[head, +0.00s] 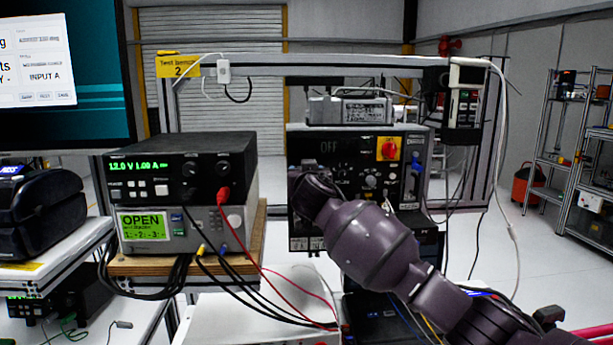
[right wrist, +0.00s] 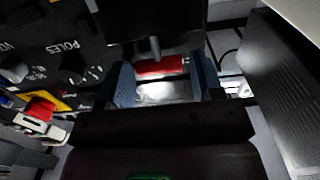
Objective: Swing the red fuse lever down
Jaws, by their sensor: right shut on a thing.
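The red fuse lever (right wrist: 162,67) shows in the right wrist view as a short red bar in front of a dark block, with a grey stem meeting it. My right gripper (right wrist: 163,80) has its two blue fingers on either side of the bar and is shut on it. In the head view my right arm comes in from the lower right and covers part of the dark control panel (head: 342,143). I cannot make out the lever clearly in that view. My left gripper is not in view.
A red rotary switch (head: 389,149) on a yellow plate sits on the panel's upper right. A bench supply (head: 180,168) and a meter reading OPEN (head: 143,224) stand to the left, with loose leads hanging from them. A white cable hangs at the right.

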